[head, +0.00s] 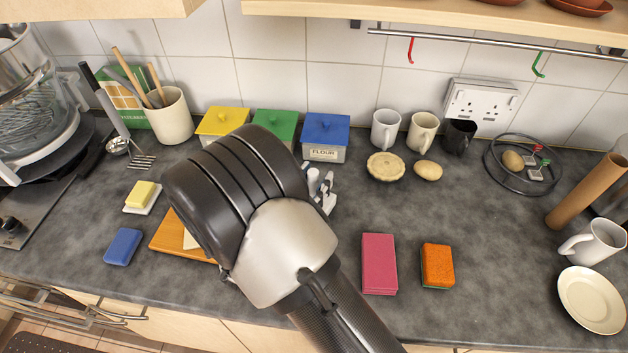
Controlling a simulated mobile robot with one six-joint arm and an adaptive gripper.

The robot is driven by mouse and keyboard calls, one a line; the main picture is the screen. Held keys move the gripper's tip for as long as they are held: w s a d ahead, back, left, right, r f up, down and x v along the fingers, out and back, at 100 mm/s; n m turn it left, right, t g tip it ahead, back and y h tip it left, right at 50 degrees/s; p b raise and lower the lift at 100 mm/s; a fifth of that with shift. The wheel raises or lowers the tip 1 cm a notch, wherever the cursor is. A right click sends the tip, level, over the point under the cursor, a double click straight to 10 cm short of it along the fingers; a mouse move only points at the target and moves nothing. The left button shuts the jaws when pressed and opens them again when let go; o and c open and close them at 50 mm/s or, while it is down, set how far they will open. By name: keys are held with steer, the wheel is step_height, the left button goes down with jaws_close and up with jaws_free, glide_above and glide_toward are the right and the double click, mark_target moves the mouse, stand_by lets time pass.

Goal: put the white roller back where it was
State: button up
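My arm fills the middle of the head view and hides most of my gripper (323,192). Only a small grey and white part of the gripper end shows past the arm, in front of the blue flour tin. A small whitish piece shows there, but I cannot tell whether it is the white roller or part of my gripper. No white roller can be made out clearly anywhere else. I cannot see whether the fingers are open or shut, or whether they hold anything.
An orange board (170,236) lies partly hidden behind my arm. A pink block (379,264) and an orange sponge (437,265) lie at the front. Mugs (385,129), a pie (386,166) and a wire ring (490,160) stand behind. The counter right of centre is largely clear.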

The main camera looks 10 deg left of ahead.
steer(key=shift+s+d+f, duration=0.15)
steer(key=shift+d+f, duration=0.1)
steer(key=shift+f, duration=0.5)
steer(key=shift+r+p, duration=0.35)
steer(key=shift+p, duration=0.05)
steer(key=shift+a+r+p, duration=0.2)
steer(key=shift+a+p, duration=0.1)
steer(key=p+v, duration=0.1)
steer(key=v, duration=0.6)
steer(key=shift+r, duration=0.15)
steer(key=shift+s+a, duration=0.1)
